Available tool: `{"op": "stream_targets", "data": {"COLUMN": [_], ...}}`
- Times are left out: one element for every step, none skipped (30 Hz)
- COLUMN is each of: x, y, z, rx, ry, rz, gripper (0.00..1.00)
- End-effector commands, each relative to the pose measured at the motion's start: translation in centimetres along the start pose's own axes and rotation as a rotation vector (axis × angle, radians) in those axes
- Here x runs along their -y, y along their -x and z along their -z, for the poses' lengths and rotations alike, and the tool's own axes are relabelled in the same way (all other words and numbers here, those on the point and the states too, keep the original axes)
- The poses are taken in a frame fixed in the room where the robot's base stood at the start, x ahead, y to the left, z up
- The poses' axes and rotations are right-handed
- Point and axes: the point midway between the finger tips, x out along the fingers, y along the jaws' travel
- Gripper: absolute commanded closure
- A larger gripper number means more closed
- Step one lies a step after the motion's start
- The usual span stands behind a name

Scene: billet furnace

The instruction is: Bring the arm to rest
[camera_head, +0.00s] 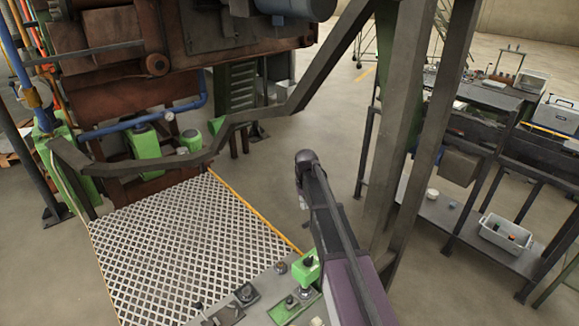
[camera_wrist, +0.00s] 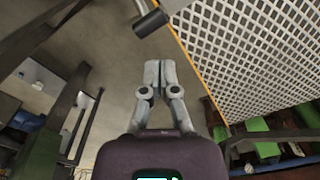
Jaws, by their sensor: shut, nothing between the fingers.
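My gripper (camera_wrist: 160,75) shows in the wrist view, its two grey fingers together and nothing between them. Below it in that view lies bare floor, with the perforated platform to its right. The fingers are mostly hidden there behind the arm's end.
A perforated platform (camera_head: 190,240) with a yellow edge lies left of my arm. A panel with green controls (camera_head: 290,308) is close below it. Dark steel posts (camera_head: 400,120) stand close right. A workbench (camera_head: 500,110) with a grey bin (camera_head: 507,233) on its lower shelf is farther right.

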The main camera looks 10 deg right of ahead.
Motion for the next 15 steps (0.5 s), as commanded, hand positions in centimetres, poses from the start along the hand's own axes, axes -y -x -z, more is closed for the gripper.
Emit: {"op": "stream_targets", "data": {"x": [0.0, 0.0, 0.0, 0.0, 0.0, 0.0, 0.1, 0.1, 0.1, 0.1, 0.1, 0.1, 0.1, 0.2, 0.1], "y": [-0.5, -0.7, -1.0, -1.3, -1.6, -2.0, -2.4, -2.7, -3.2, -3.6, -3.9, -4.4, -4.7, -5.1, -5.5], "z": [-1.3, -1.9, -3.0, -3.9, -4.9, -6.3, -7.5, -8.7, -10.3, -11.6, -12.9, -14.6, -15.8, -17.1, -18.6], "rx": [0.0, 0.0, 0.0, 0.0, 0.0, 0.0, 0.0, 0.0, 0.0, 0.001, 0.001, 0.001, 0.001, 0.0, 0.0], "ry": [-0.002, -0.003, -0.006, -0.008, -0.01, -0.013, -0.016, -0.019, -0.023, -0.026, -0.03, -0.034, -0.037, -0.04, -0.043], "rz": [0.0, 0.0, 0.0, 0.0, 0.0, 0.0, 0.0, 0.0, 0.0, -0.001, -0.001, -0.001, -0.001, -0.001, -0.001], "gripper": [1.0, 1.0, 1.0, 1.0, 1.0, 1.0, 1.0, 1.0, 1.0, 1.0, 1.0, 1.0, 1.0, 1.0, 1.0]}}
